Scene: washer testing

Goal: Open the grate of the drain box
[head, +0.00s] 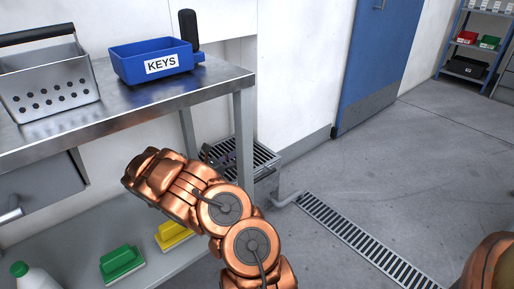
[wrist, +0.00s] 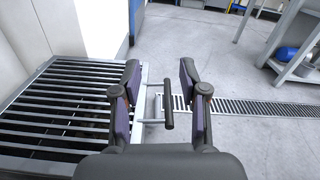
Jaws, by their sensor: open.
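The drain box (head: 262,172) stands low by the wall, beyond the end of the steel table, in the head view. Its slatted metal grate (wrist: 60,105) lies flat on top and fills the left of the wrist view. A dark bar handle (wrist: 168,105) sticks out from the grate side's right edge on two light rods. My gripper (wrist: 160,72) is open, with the handle between its two fingers in the picture; I cannot tell whether either finger touches it. In the head view my gripper (head: 217,154) is over the grate, partly hidden by my copper arm.
The steel table (head: 130,105) holds a blue KEYS bin (head: 130,62) and a perforated metal basket (head: 50,85). Its leg (head: 244,135) stands close to my gripper. A floor drain channel (head: 365,245) runs to the right. Open floor lies beyond, before a blue door (head: 385,50).

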